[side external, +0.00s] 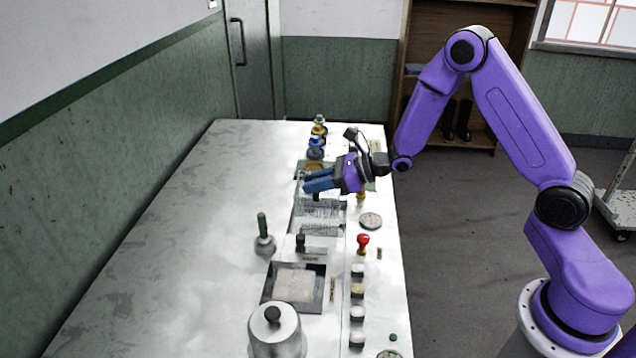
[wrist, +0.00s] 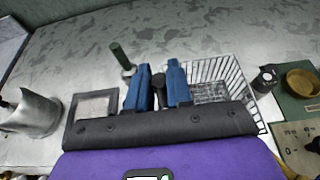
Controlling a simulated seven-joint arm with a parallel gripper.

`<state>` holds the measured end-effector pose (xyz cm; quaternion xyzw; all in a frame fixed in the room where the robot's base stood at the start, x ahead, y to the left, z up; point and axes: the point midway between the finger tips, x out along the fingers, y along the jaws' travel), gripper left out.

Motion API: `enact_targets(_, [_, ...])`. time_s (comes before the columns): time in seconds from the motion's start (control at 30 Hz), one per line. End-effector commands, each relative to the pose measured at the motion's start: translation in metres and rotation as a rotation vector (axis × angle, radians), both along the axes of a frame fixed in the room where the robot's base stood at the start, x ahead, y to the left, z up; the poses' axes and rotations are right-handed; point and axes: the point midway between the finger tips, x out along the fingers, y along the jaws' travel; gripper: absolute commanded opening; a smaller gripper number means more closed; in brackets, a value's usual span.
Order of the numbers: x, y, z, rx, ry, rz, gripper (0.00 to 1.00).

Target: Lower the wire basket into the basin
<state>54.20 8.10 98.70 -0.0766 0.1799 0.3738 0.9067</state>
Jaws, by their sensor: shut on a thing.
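The wire basket (side external: 322,213) is a pale mesh box below my gripper in the side view. In the wrist view it (wrist: 232,74) shows to the right of the fingers, partly hidden by my gripper. My gripper (side external: 312,184) has blue fingers shut on the basket's holding part, which is mostly hidden. A dark upright piece shows between the fingers (wrist: 158,88) in the wrist view. A square dark-rimmed basin (side external: 266,290) with a pale inside lies nearer the side camera; it (wrist: 76,108) is left of the fingers in the wrist view. I cannot tell how high the basket is.
A black-knobbed piece (side external: 300,243) stands between basket and basin. A lidded metal pot (side external: 275,330), a red-topped stamp (side external: 363,243) and several small pots line the counter. The counter's left side (side external: 170,250) is clear.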

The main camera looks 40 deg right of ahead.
Motion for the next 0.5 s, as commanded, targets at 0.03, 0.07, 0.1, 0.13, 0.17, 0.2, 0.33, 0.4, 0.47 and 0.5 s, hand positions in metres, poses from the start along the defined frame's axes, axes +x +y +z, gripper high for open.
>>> enact_targets(0.03, [0.0,0.0,-0.003,0.0,0.0,0.001,0.0])
enact_targets(0.07, [0.0,0.0,-0.005,0.0,-0.001,0.001,0.0])
enact_targets(0.1, [0.0,0.0,-0.008,0.0,-0.001,0.001,0.0])
enact_targets(0.13, [0.0,0.0,-0.011,0.001,-0.001,0.002,0.0])
enact_targets(0.17, [0.0,0.0,-0.014,0.001,-0.001,0.002,0.0])
enact_targets(0.2, [-0.001,0.0,-0.017,0.001,0.001,0.002,0.0])
enact_targets(0.33, [-0.001,0.001,-0.028,0.0,0.0,0.002,0.0])
enact_targets(0.4, [0.0,0.0,-0.034,0.001,-0.001,0.002,0.0])
enact_targets(0.47, [-0.001,0.0,-0.039,0.001,0.001,0.002,0.0])
enact_targets(0.5, [-0.001,0.0,-0.043,0.0,0.0,0.002,0.0])
